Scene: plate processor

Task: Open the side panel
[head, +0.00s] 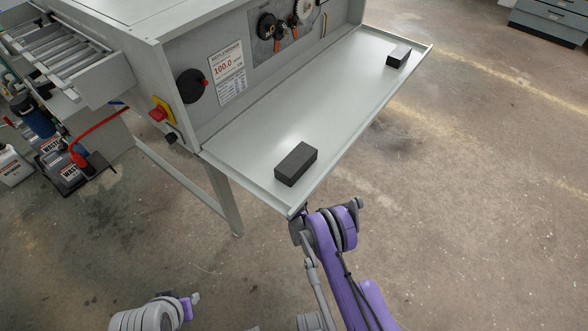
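The side panel (335,110) of the grey machine (175,55) is folded down and lies about level, like a shelf, hinged along the machine's lower edge. Two black blocks sit on its inner face, one near the front corner (296,164) and one near the far end (398,56). My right gripper (297,216) is at the panel's near outer corner, at or just under its edge; the wrist hides its fingers, so I cannot tell its opening or contact. My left gripper (193,298) is low at the bottom left, away from the panel, its fingers too small to read.
The opened side shows gears (303,10), a black knob (190,86), a label (227,72) and a red-yellow switch (161,110). A roller conveyor (60,50) and waste containers (62,170) stand at left. A machine leg (222,200) stands below.

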